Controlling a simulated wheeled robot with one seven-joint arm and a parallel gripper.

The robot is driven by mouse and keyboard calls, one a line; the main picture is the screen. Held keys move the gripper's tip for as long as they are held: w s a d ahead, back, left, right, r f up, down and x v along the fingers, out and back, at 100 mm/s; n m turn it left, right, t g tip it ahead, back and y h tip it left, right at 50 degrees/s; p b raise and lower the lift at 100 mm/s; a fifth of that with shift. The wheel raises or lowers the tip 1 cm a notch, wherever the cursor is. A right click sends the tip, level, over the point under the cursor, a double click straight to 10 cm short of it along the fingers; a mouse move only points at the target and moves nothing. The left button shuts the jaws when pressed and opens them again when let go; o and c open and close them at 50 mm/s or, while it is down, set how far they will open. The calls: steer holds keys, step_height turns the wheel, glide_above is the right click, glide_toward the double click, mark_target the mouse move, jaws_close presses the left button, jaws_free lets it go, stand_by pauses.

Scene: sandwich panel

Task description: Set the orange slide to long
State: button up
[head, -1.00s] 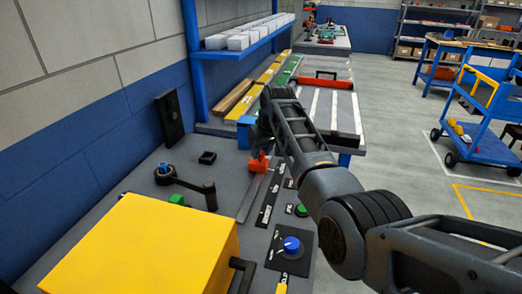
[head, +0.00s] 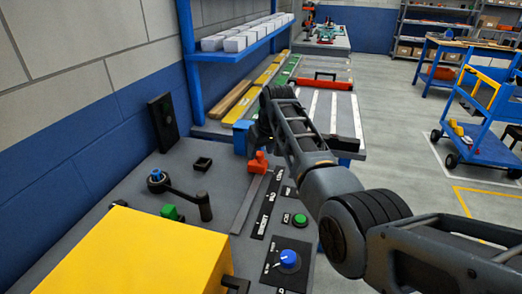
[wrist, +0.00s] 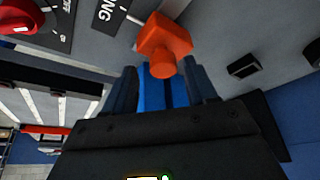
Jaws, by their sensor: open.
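The orange slide (head: 257,163) stands at the far end of its track (head: 248,203) in the head view. In the wrist view the slide (wrist: 165,42) is just beyond the fingertips, near a label (wrist: 115,14) whose visible letters end in "NG". My gripper (wrist: 162,88) is open, with its two dark fingers spread and the slide's orange knob ahead of the gap, apart from them as far as I can tell. A blue part shows between the fingers. In the head view my arm hides most of the gripper.
A blue knob (head: 289,260) and a green button (head: 300,219) sit right of the track. A black crank handle (head: 182,192), a small black box (head: 202,163) and a large yellow box (head: 140,255) stand to the left. A blue block (head: 242,137) is close behind the slide.

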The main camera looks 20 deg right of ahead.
steer(key=shift+r, duration=0.1)
steer(key=v, duration=0.7)
steer(key=shift+r, duration=0.3)
steer(key=shift+s, duration=0.15)
